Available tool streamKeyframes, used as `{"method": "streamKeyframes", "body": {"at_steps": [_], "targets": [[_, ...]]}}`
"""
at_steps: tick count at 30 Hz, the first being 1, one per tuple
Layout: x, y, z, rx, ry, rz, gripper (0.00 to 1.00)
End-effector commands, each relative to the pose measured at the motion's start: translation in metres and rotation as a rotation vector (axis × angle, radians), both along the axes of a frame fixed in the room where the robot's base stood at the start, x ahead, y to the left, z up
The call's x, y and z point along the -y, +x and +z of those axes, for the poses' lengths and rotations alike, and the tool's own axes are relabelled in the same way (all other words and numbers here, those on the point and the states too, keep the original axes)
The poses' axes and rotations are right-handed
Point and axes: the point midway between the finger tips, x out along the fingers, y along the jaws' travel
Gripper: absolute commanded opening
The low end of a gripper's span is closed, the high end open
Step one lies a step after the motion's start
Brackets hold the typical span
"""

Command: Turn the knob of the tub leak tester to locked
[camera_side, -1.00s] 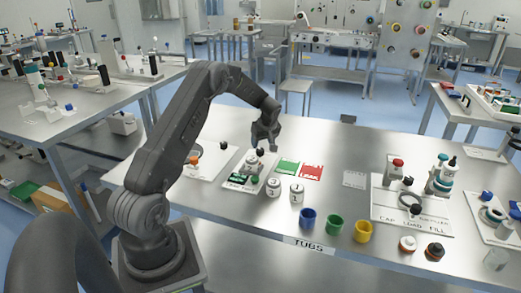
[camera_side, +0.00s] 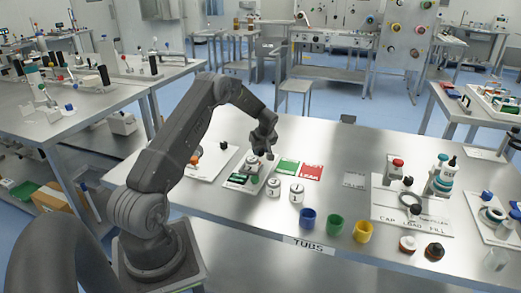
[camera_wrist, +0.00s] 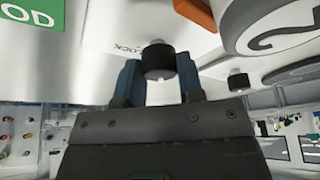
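The tub leak tester (camera_side: 240,183) is a pale plate with a green display on the bench. A white tub marked 2 (camera_wrist: 285,28) sits on it, large at the upper right of the wrist view. A short black knob (camera_wrist: 158,61) stands in the wrist view beside printed lettering that seems to read LOCK. My gripper (camera_wrist: 160,72) is pointed at this knob, with its two blue-grey fingers apart, one on each side of it. I cannot see clear contact. In the side view my gripper (camera_side: 264,150) is low over the tester and hides part of it.
A second black knob (camera_wrist: 238,81) is to the right in the wrist view. Tubs 3 (camera_side: 273,187) and 1 (camera_side: 297,192) stand close by, with green (camera_side: 287,167) and red (camera_side: 312,171) cards behind. Blue (camera_side: 308,218), green (camera_side: 335,224) and yellow (camera_side: 362,231) cups stand at the front.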

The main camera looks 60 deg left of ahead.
Motion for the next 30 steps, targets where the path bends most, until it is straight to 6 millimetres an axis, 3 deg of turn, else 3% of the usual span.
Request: {"method": "streamKeyframes", "body": {"at_steps": [7,19,30], "targets": [[0.0002,-0.0001,0.0001,0.0,0.0,0.0,0.11],[0.0002,-0.0011,0.0,-0.001,-0.002,-0.086,0.11],[-0.0002,-0.0027,0.0,-0.001,-0.002,-0.389,0.11]]}}
